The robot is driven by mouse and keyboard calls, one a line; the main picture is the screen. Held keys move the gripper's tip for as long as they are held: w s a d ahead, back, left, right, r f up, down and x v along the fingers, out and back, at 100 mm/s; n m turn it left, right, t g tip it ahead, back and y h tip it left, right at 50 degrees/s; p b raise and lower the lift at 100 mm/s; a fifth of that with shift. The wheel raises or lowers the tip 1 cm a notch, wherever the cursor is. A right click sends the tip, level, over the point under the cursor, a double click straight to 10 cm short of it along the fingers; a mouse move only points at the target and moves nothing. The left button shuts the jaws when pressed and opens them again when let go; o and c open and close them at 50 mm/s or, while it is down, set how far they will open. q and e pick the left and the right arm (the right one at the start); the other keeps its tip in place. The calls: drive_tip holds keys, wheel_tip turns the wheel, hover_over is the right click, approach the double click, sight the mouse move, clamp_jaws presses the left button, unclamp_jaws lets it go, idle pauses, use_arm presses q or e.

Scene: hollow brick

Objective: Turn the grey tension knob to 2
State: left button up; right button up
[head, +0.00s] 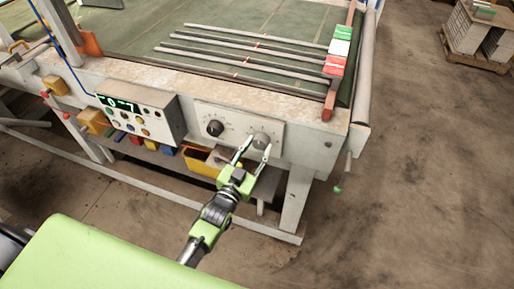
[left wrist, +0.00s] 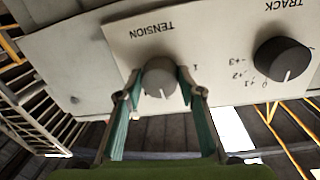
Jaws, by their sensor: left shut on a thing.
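The grey tension knob (head: 262,139) is on the right part of a pale control plate on the machine's front rail. My left gripper (head: 257,145) is shut on it, one finger on each side. In the left wrist view the tension knob (left wrist: 159,76) sits between the two fingertips (left wrist: 159,84), below the upside-down word TENSION. Its white pointer line points down in that picture. A mark like a 1 shows beside the right fingertip; the other scale numbers are hidden or unreadable. My right gripper is not in view.
A dark track knob (head: 215,128) is beside the tension knob; it also shows in the left wrist view (left wrist: 283,59). A control box (head: 135,113) with a green display is further left. A yellow bin (head: 203,162) hangs under the rail.

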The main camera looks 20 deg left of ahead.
use_arm(q)
drive_tip(key=n, duration=0.4)
drive_tip(key=shift+d+f+n+b, duration=0.1)
drive_tip(key=shift+d+n+b, duration=0.05)
drive_tip(key=shift+n+b, duration=0.2)
drive_tip(key=shift+n+t, duration=0.3)
drive_tip(key=shift+n, duration=1.35)
drive_tip(key=shift+y+b, duration=0.3)
drive_tip(key=o, duration=1.1)
drive_tip(key=shift+s, duration=0.1)
drive_tip(key=s, duration=0.8)
drive_tip(key=s+a, duration=0.1)
drive_tip(key=s, duration=0.2)
drive_tip(key=shift+s+f, duration=0.3)
drive_tip(key=shift+s, duration=0.1)
